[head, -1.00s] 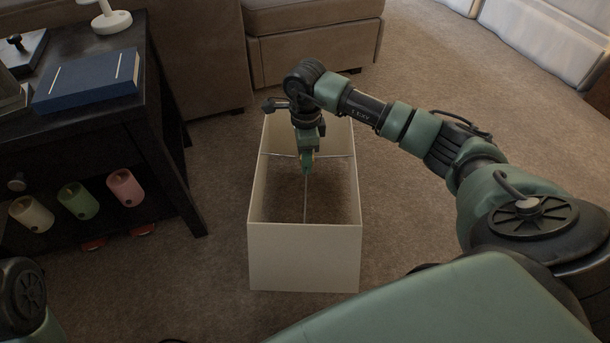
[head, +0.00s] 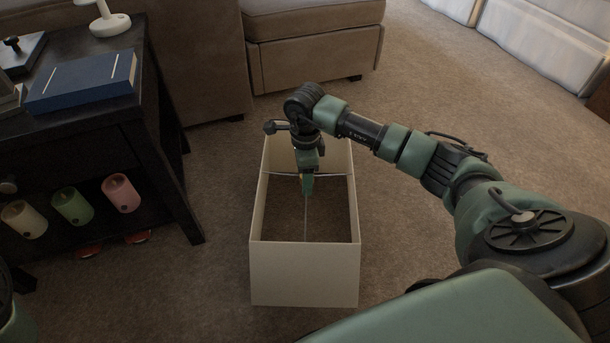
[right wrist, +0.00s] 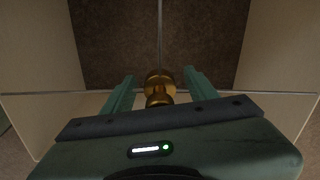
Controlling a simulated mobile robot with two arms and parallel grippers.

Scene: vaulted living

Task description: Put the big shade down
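The big shade (head: 304,275) is a cream, open-topped rectangular shade in the middle of the head view. It looks upright and level over the carpet; I cannot tell from its hidden underside whether it fully rests there. Thin metal rods (right wrist: 161,30) cross inside it and meet at a brass knob (right wrist: 159,84). My right gripper (head: 307,192) points down inside the shade. In the right wrist view its two fingers (right wrist: 160,80) stand on either side of the knob, with a visible gap on each side. My left gripper is not in view.
A dark table (head: 150,150) stands at the left, with a blue book (head: 85,82) and a white lamp base (head: 110,24) on top. Cream, green and pink cylinders (head: 72,205) are below. A brown sofa (head: 315,60) is behind. Carpet (head: 420,235) right of the shade is clear.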

